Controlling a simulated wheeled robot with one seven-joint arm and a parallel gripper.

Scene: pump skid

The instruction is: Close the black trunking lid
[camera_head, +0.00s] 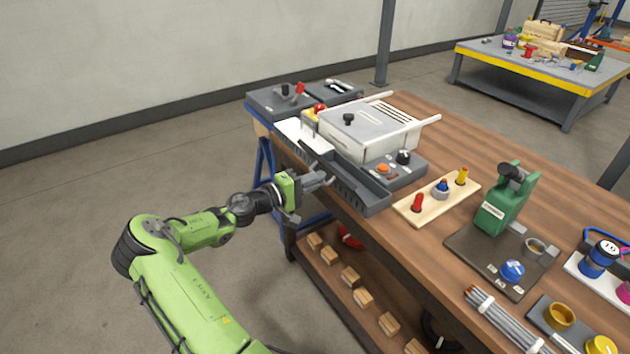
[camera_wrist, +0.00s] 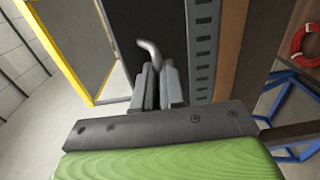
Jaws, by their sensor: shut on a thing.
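The grey slotted trunking (camera_head: 360,190) runs along the bench's left edge, and its slotted side shows in the wrist view (camera_wrist: 203,50). In the wrist view a dark panel, which looks like the black trunking lid (camera_wrist: 122,30), lies beyond my fingers, left of the slots. A grey curved handle (camera_wrist: 149,50) sticks up between the fingers. My gripper (camera_head: 325,179) is beside the trunking; in the wrist view its fingers (camera_wrist: 156,85) are shut on this handle. The arm hides part of the lid in the head view, and its exact angle is hard to tell.
A white box with a knob (camera_head: 365,130) and a grey control panel (camera_head: 392,170) stand right behind the trunking. A wooden peg board (camera_head: 435,200) and a green device (camera_head: 500,205) are further right. Wooden blocks lie on the lower shelf. The floor left of the bench is clear.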

